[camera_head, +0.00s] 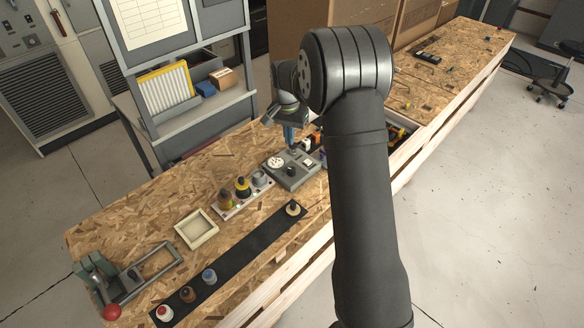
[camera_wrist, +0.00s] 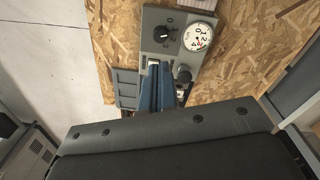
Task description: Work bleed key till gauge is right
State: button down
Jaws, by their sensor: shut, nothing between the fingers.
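A grey control box (camera_head: 297,178) lies on the workbench, and it also shows in the wrist view (camera_wrist: 147,18). It carries a round white gauge (camera_wrist: 201,37) with dark numerals, which also shows in the head view (camera_head: 275,162); its reading is too small to be sure of. A black marked knob (camera_wrist: 162,33) sits beside the gauge, and a second black knob (camera_wrist: 183,75) below it. I cannot tell which control is the bleed key. My gripper (camera_head: 290,146) points down over the box with blue fingers (camera_wrist: 153,68) shut and empty. The fingers and palm hide part of the box.
A strip with several bottles (camera_head: 242,187) stands left of the box. A pale square tray (camera_head: 196,229) and a black mat (camera_head: 240,250) with several small jars lie nearer. A lever tool with a red knob (camera_head: 112,312) is at the bench's left end. A shelf rack (camera_head: 205,103) stands behind.

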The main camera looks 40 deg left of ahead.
jog(key=n+t+y, duration=0.1)
jog(key=n+t, duration=0.8)
jog(key=n, duration=1.5)
send_over(305, 163)
notch_tip(305, 163, down, 3)
jog(key=shift+d+r, duration=0.1)
jog(key=shift+f, duration=4.45)
jog(key=shift+f, duration=0.15)
jog(key=shift+f, duration=0.3)
